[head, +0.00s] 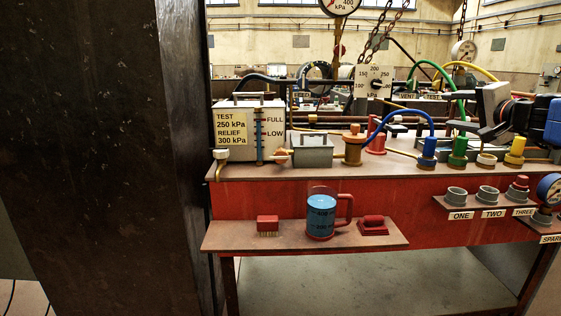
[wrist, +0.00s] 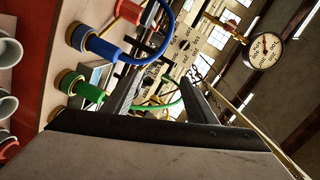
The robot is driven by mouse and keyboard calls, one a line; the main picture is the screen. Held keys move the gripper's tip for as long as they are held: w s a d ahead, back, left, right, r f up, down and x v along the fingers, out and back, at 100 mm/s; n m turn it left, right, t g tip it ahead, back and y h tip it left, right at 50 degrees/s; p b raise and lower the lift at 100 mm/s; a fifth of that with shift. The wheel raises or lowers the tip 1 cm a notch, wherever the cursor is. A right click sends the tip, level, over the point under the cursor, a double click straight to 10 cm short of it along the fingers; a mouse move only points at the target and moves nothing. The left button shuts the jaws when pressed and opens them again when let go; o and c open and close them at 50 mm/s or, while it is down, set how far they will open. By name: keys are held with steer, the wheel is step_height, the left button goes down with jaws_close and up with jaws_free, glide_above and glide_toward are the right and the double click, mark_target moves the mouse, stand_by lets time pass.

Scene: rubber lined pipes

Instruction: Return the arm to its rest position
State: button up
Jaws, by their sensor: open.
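My gripper (head: 468,128) is at the right of the head view, above the right part of the bench (head: 300,172), with part of my arm behind it. In the wrist view my gripper (wrist: 158,88) shows two dark fingers spread apart, with no object held between them. The green hose fitting (wrist: 88,91) and blue hose fitting (wrist: 100,46) lie to the left of the fingers there. In the head view the blue fitting (head: 428,150) and green fitting (head: 458,150) stand on the bench below and left of my gripper.
A dark column (head: 95,150) fills the left. A test box (head: 240,130), brass fitting (head: 353,148) and yellow fitting (head: 515,150) stand on the bench. A jug (head: 321,215) of blue liquid sits on the lower shelf (head: 225,236). Chains (head: 385,30) and gauges hang above.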

steer(key=s+a+f+n+g+y, duration=0.1)
steer(key=s+a+f+n+g, duration=0.25)
steer(key=s+a+f, duration=0.45)
steer(key=s+a+f+n+g+y, duration=0.1)
steer(key=s+a+f+n+g, duration=0.3)
steer(key=a+f, duration=0.6)
steer(key=s+d+f+n+g+h, duration=0.1)
steer(key=s+f+n+g+h, duration=0.3)
steer(key=s+f, duration=1.4)
steer(key=s+n, duration=0.1)
steer(key=s, duration=0.1)
steer(key=shift+s, duration=0.3)
steer(key=shift+d, duration=0.1)
